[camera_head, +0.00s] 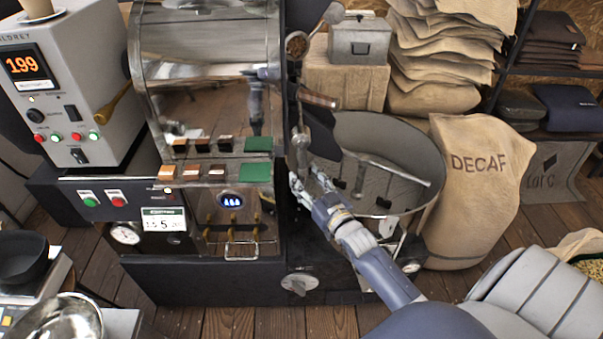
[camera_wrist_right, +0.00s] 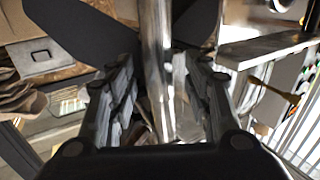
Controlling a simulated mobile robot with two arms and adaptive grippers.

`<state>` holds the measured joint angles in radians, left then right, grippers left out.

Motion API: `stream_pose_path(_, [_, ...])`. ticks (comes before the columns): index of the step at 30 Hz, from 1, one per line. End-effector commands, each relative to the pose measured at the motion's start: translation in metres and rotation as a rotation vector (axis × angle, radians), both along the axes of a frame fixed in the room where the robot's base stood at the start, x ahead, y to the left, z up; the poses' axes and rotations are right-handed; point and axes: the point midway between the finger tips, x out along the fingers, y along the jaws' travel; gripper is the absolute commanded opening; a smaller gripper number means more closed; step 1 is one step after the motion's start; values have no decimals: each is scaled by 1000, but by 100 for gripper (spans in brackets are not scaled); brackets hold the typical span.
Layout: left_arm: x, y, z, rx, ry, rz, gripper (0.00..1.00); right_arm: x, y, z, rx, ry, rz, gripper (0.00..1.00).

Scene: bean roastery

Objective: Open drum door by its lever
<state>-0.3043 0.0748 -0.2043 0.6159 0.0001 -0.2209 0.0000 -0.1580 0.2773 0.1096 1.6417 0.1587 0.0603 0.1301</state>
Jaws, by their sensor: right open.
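The roaster's drum (camera_head: 205,55) is a shiny metal housing with a dark front plate (camera_head: 290,25) at its right end. A metal lever (camera_head: 301,140) hangs upright by the front plate, just above my right gripper (camera_head: 311,184). The gripper is open, its fingers pointing up and left. In the right wrist view, the open fingers (camera_wrist_right: 157,100) have a shiny upright metal bar (camera_wrist_right: 157,45) in line with the gap between them. I cannot tell whether it lies between them or beyond, or whether it is the lever. The drum door's outline is unclear. My left gripper is not in view.
A round cooling pan (camera_head: 436,175) with a stirring arm is right of my gripper. A wooden handle (camera_head: 318,99) sticks out above it. A DECAF sack (camera_head: 480,190) stands at right; a grey control box (camera_head: 70,90) is at left. Wooden floor (camera_head: 330,322) shows in front.

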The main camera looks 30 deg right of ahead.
Motion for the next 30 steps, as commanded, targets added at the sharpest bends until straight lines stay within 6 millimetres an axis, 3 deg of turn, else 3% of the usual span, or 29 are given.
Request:
stream_pose_path(6, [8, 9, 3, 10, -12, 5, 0, 23, -2, 0, -1, 0, 0, 46])
stream_pose_path(17, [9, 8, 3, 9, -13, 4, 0, 28, -2, -1, 0, 1, 0, 46])
stream_pose_path(24, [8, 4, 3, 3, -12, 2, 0, 28, -2, -1, 0, 1, 0, 0])
stream_pose_path(30, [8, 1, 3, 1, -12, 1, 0, 29, -2, 0, -4, 2, 0, 0])
